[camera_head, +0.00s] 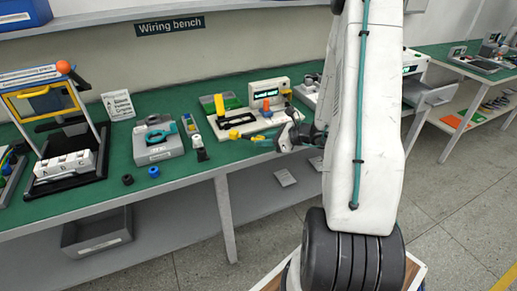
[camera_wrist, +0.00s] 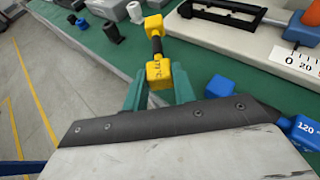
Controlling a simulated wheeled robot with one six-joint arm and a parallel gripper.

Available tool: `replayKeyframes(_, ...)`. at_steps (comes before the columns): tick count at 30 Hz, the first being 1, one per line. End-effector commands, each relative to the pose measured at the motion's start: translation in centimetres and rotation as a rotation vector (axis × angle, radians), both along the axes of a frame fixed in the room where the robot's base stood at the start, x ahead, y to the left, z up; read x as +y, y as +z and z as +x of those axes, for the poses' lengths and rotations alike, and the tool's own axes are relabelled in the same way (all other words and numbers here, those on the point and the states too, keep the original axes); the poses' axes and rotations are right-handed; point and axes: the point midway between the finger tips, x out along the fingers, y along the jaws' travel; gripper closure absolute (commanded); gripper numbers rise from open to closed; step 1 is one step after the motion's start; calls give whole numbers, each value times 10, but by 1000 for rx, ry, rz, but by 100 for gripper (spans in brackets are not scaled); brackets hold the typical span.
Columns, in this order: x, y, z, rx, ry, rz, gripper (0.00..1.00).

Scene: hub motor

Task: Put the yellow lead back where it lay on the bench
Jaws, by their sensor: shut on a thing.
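The yellow lead (camera_wrist: 157,47) has two yellow block ends joined by a short dark middle. My gripper (camera_wrist: 158,90) has its teal fingers shut on the nearer block end, and the lead's far end points away from me. In the head view the yellow lead (camera_head: 234,134) shows just left of my gripper (camera_head: 268,141), near the front edge of the green bench (camera_head: 215,158), in front of the pale instrument. I cannot tell whether the lead touches the bench top. My arm does not cover the lead in the head view.
A pale instrument with a scale (camera_wrist: 228,38) lies close beside the lead. Blue blocks (camera_wrist: 220,87) sit right of my fingers, one marked 120 (camera_wrist: 305,132). A grey tray (camera_head: 158,147), a small white-bodied item (camera_head: 199,150) and small dark and blue cylinders (camera_head: 153,172) stand left.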

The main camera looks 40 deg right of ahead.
Motion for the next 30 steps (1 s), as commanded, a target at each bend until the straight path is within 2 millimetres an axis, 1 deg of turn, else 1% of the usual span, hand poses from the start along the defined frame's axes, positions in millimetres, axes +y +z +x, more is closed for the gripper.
replayKeyframes(1,6,-1,4,0,3,0,100)
replayKeyframes(8,19,-3,14,1,2,0,100)
replayKeyframes(12,17,-27,12,3,0,3,100)
replayKeyframes(15,16,-37,12,1,-1,2,100)
replayKeyframes(22,16,-37,12,-1,-1,-1,100)
replayKeyframes(26,16,-41,12,0,0,1,100)
replayKeyframes(27,16,-40,12,0,0,0,62)
replayKeyframes(28,16,-40,12,0,0,0,54)
replayKeyframes(29,16,-40,12,0,0,0,52)
replayKeyframes(30,16,-40,12,0,0,0,52)
